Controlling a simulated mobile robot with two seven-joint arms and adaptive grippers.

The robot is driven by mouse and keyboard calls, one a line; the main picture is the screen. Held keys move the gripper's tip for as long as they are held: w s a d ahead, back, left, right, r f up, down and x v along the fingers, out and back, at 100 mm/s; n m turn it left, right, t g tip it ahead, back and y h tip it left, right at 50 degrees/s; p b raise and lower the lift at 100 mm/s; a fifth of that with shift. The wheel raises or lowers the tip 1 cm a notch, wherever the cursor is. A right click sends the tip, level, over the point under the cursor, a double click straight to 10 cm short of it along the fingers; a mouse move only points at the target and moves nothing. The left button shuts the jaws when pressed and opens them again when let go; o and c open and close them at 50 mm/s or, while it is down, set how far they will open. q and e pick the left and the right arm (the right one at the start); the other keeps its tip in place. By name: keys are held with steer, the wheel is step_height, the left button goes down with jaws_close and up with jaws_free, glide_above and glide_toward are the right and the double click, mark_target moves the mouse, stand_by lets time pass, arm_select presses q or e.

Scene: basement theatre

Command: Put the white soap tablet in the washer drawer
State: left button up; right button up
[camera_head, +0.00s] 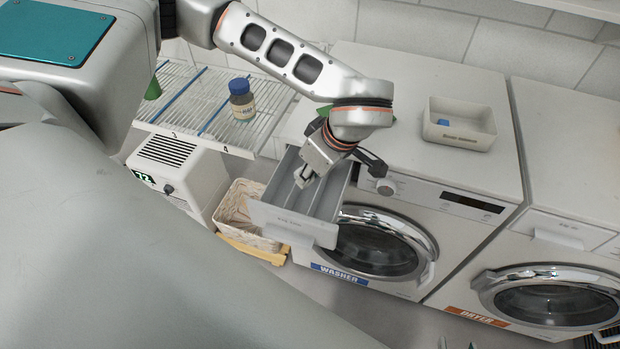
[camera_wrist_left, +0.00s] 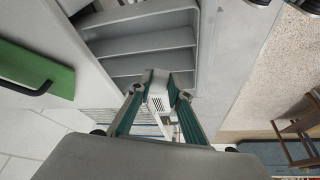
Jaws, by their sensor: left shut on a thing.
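The washer (camera_head: 375,245) has its grey drawer (camera_head: 325,233) pulled open; the drawer's long compartments also show in the left wrist view (camera_wrist_left: 150,43). My left gripper (camera_head: 304,178) points down at the drawer from above. In the left wrist view its fingertips (camera_wrist_left: 158,92) are shut on the white soap tablet (camera_wrist_left: 157,103), seen against the drawer's near compartments. I cannot tell how high the tablet is above the drawer floor. Only the tips of my right gripper (camera_head: 457,344) show at the bottom edge of the head view, spread apart and empty.
A white box (camera_head: 432,130) with a small blue item (camera_head: 443,122) stands on the washer top. A green object (camera_wrist_left: 35,72) lies beside the drawer. A blue-lidded jar (camera_head: 242,107) stands on the wire rack. A basket (camera_head: 233,205) sits below; the dryer (camera_head: 570,230) is at right.

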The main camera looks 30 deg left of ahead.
mark_target(310, 184)
arm_select(q)
steer(key=shift+f, duration=1)
steer(key=shift+f, duration=0.4)
steer(key=shift+f, duration=0.25)
steer(key=o, duration=1)
